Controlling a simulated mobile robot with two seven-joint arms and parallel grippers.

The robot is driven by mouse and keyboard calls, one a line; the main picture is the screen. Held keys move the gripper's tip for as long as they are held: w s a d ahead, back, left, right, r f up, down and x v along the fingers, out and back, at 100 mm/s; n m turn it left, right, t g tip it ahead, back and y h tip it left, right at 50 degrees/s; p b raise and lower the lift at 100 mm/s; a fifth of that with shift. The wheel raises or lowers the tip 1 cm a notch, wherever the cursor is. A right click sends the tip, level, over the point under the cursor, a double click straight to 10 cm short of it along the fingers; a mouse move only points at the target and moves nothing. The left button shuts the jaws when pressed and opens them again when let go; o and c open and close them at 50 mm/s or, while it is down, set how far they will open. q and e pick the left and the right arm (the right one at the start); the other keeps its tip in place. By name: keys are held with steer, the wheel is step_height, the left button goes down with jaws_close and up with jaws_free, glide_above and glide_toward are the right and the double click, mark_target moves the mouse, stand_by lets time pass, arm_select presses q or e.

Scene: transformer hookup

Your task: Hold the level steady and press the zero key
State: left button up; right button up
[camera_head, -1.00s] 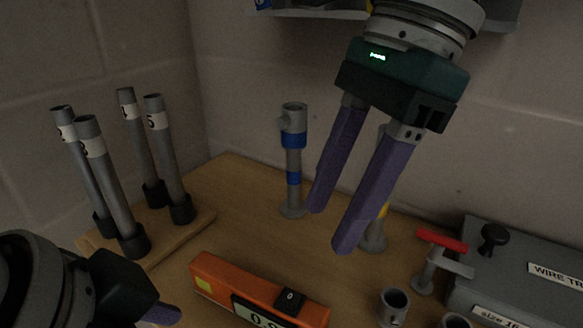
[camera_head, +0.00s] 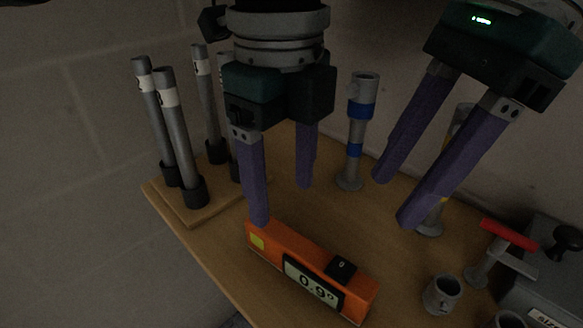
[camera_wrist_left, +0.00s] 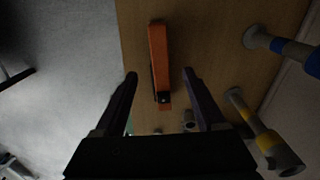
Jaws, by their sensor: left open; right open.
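The orange level (camera_head: 290,250) lies on the wooden table near its front edge. Its display reads 0.9°, and a black key marked 0 (camera_head: 341,268) sits on its top toward the right end. My left gripper (camera_head: 282,205) is open above and behind the level's left end, with its fingers pointing down. In the left wrist view, the level (camera_wrist_left: 158,60) shows between and beyond the open fingers, and nothing is held. My right gripper (camera_head: 393,200) is open and empty, above the table behind and to the right of the level.
A wooden rack (camera_head: 196,214) with several numbered grey rods stands left. A blue-banded grey post (camera_head: 356,140) and a yellow-banded one (camera_head: 433,222) stand behind. A grey cup (camera_head: 441,294), a red-handled valve (camera_head: 508,234) and a grey box (camera_head: 555,285) are at right.

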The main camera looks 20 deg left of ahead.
mark_target(283, 234)
arm_select(q)
step_height(283, 234, down, 10)
steer(key=shift+r, duration=0.15)
stand_by(0.3)
steer(key=shift+a, duration=0.1)
jaws_close()
stand_by(0.4)
